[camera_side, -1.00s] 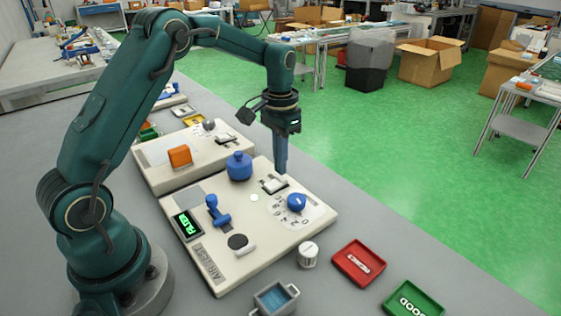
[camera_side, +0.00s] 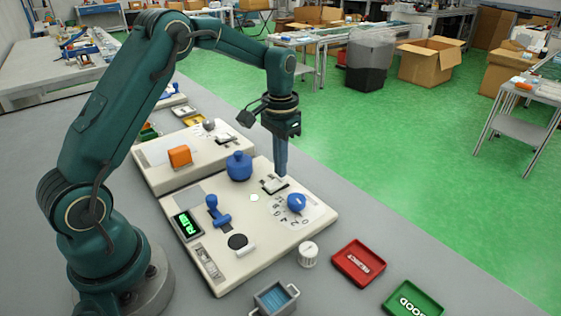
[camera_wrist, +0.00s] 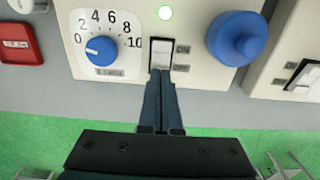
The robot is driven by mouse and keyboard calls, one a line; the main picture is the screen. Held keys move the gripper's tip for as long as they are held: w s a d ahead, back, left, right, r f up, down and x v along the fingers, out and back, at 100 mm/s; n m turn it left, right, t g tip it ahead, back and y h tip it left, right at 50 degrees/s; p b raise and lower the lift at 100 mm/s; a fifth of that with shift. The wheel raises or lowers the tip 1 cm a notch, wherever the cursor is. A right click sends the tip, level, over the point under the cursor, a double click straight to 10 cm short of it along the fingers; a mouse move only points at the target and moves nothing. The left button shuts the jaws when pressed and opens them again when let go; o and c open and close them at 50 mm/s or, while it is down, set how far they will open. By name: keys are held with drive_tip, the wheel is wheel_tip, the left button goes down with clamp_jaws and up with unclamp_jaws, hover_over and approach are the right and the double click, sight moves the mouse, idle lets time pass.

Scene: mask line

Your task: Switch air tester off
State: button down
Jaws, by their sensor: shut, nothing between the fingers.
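The air tester (camera_side: 262,250) is a cream panel on the grey bench, marked AIR TEST, with a lit green display (camera_side: 187,226). Its white rocker switch (camera_wrist: 161,52) sits between the blue dial (camera_wrist: 103,49) and the blue round knob (camera_wrist: 236,38) in the wrist view; the switch also shows in the side view (camera_side: 273,184). The dial's pointer is near 0.
A second cream panel (camera_side: 150,157) with an orange block stands behind the tester. A white knurled cap (camera_side: 308,254), a red tray (camera_side: 346,270), a green tray (camera_side: 432,303) and a grey bin (camera_side: 262,309) lie in front. A blue lever (camera_side: 215,213) stands on the tester.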

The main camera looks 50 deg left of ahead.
drive_tip(key=shift+f, duration=0.7)
drive_tip(key=shift+r, duration=3.55)
drive_tip(key=shift+d+r, duration=0.1)
drive_tip(key=s+d+r+m+t, duration=0.1)
drive_tip(key=s+d+r+t, duration=0.35)
drive_tip(key=s+r, duration=0.5)
drive_tip(key=s+d+f, duration=0.1)
drive_tip(key=s+f, duration=0.1)
drive_tip(key=s, duration=0.2)
drive_tip(key=s+d+f+n+t, duration=0.1)
drive_tip(key=s+d+f, duration=0.1)
drive_tip(key=s, duration=0.3)
drive_tip(key=shift+s+d+f, duration=0.25)
